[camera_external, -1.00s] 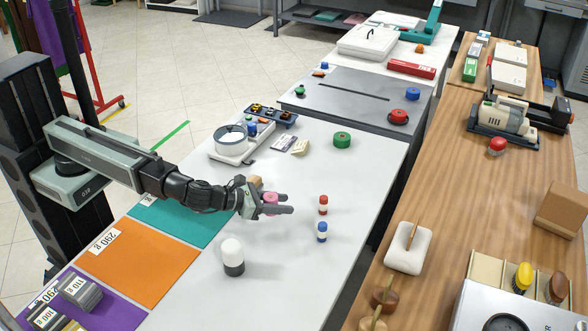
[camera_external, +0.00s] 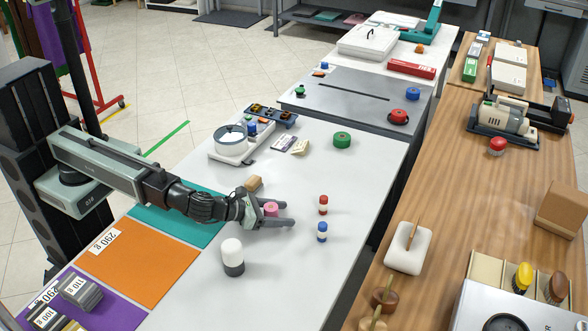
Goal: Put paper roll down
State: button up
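The paper roll is most likely the small pink roll (camera_external: 270,209) on the white table (camera_external: 330,165), between the fingers of my gripper. It appears upright and looks to be at the table's surface; whether it touches the table is hard to tell. My gripper (camera_external: 287,213) reaches in from the left, low over the table. Its two dark fingers are spread, one on the far side and one on the near side of the roll, with what looks like a gap. The roll's lower part is partly hidden by the near finger.
A white-and-black cylinder (camera_external: 232,257) stands in front. A green roll (camera_external: 342,139) sits farther back. The table's front right is clear.

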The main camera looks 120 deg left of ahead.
jog(key=shift+r, duration=0.25)
jog(key=p+v, duration=0.3)
jog(key=v, duration=0.4)
jog(key=shift+s+d+r, duration=0.1)
jog(key=shift+s+d, duration=0.05)
jog(key=shift+s, duration=0.05)
